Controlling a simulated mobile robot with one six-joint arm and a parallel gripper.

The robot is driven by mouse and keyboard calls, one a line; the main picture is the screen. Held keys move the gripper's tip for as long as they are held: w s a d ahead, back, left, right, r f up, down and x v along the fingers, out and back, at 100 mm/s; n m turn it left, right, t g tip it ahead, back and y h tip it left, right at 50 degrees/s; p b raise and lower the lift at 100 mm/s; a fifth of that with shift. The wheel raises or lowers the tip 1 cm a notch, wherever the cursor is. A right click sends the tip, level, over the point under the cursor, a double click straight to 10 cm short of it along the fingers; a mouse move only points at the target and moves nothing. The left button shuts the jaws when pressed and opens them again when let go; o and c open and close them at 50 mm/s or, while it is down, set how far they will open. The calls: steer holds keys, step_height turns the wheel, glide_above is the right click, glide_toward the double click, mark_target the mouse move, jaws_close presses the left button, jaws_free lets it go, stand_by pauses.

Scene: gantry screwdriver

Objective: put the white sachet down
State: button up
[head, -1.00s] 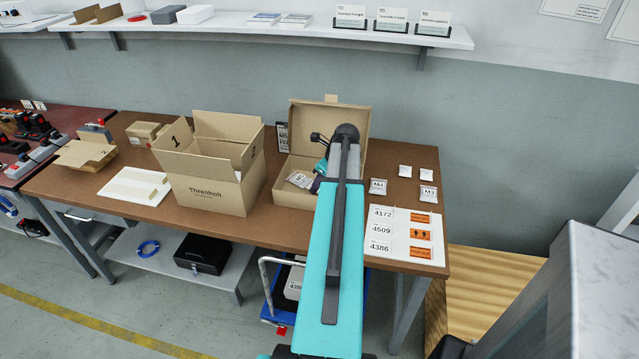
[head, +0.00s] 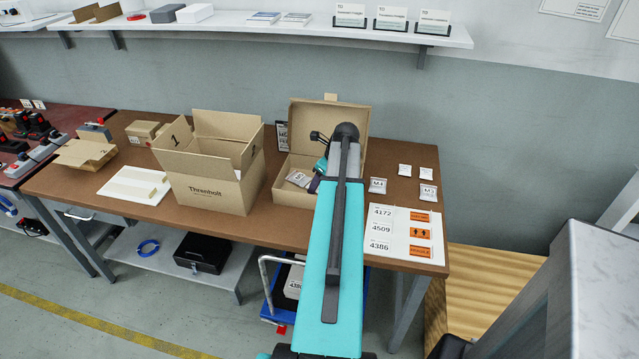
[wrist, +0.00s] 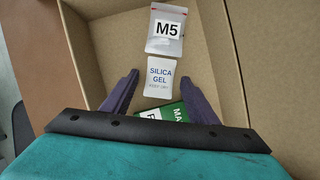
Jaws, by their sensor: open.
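The white sachet (wrist: 159,76), printed "SILICA GEL", lies inside the open cardboard box (wrist: 90,62). In the wrist view my gripper (wrist: 158,84) is open, with one purple finger on each side of the sachet's lower part and a gap to each finger. Beyond the sachet is a silvery M5 bag (wrist: 166,30), touching or nearly touching it. A green printed item (wrist: 172,112) shows below it between the fingers. In the head view the open box (head: 329,119) stands on the bench, and my arm hides much of its inside.
A taller open carton (head: 208,193) marked "Threnbolt" stands just left of the box. Small bags, including M4 (head: 378,185) and M3 (head: 428,191), and a sheet of labels (head: 403,236) lie to the right. The box walls are close around my gripper.

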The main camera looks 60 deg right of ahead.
steer(key=b+v, duration=0.1)
steer(key=v, duration=1.1)
steer(key=shift+w, duration=0.1)
stand_by(0.7)
